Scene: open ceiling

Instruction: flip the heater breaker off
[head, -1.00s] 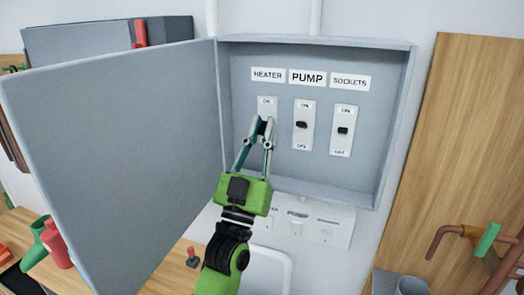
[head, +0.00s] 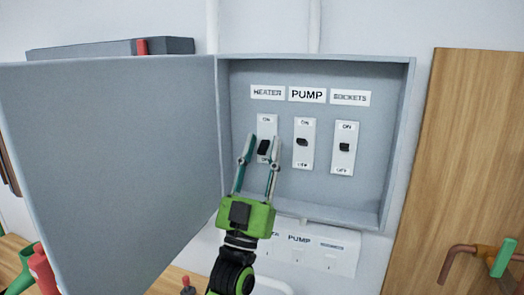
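The heater breaker (head: 264,146) is a dark toggle on a white plate under the HEATER label (head: 267,92), inside the open grey panel box. Its toggle sits low on the plate, near the lower OFF mark. My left gripper (head: 265,138) comes up from below in front of this plate. Its fingers are spread, and the toggle shows between the tips. Nothing is held. I cannot tell whether a fingertip touches the plate. My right gripper is not in view.
The pump breaker (head: 302,142) and sockets breaker (head: 344,147) are close on the right, with toggles near mid-plate. The box door (head: 115,175) stands open at left. A wooden board (head: 465,150) and copper pipe (head: 456,258) are at right.

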